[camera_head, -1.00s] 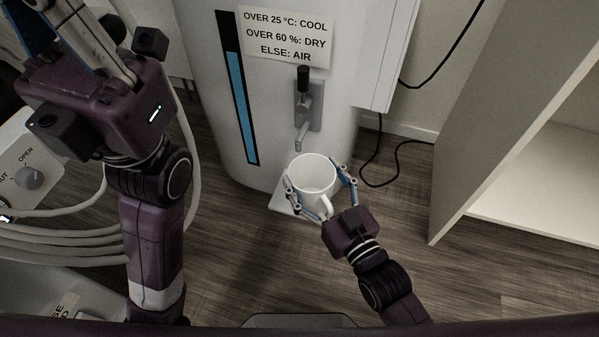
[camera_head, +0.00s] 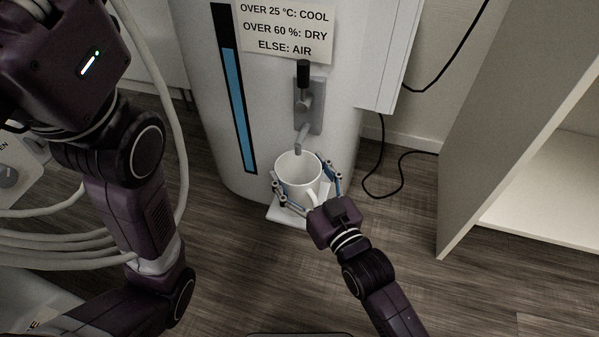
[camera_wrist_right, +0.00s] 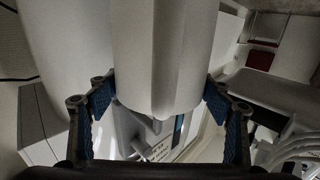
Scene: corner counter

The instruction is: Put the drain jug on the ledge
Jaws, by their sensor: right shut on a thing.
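The drain jug (camera_head: 294,194) is a white, upright, open-topped vessel with its handle towards me. It stands between the blue-padded fingers of my right gripper (camera_head: 307,187), which is shut on it. The jug also fills the middle of the right wrist view (camera_wrist_right: 163,60), with a finger on each side. The ledge (camera_head: 284,216) is a small pale plate at the foot of the white tank. The jug is over it and hides most of it; I cannot tell whether its base touches. My left arm is at the left, its gripper out of view.
The tap (camera_head: 301,138) on the white tank (camera_head: 275,105) hangs just above the jug's rim. A black cable (camera_head: 385,190) lies to the right. A cabinet (camera_head: 500,120) stands at the right. Hoses (camera_head: 60,243) run at the left. Floor in front is clear.

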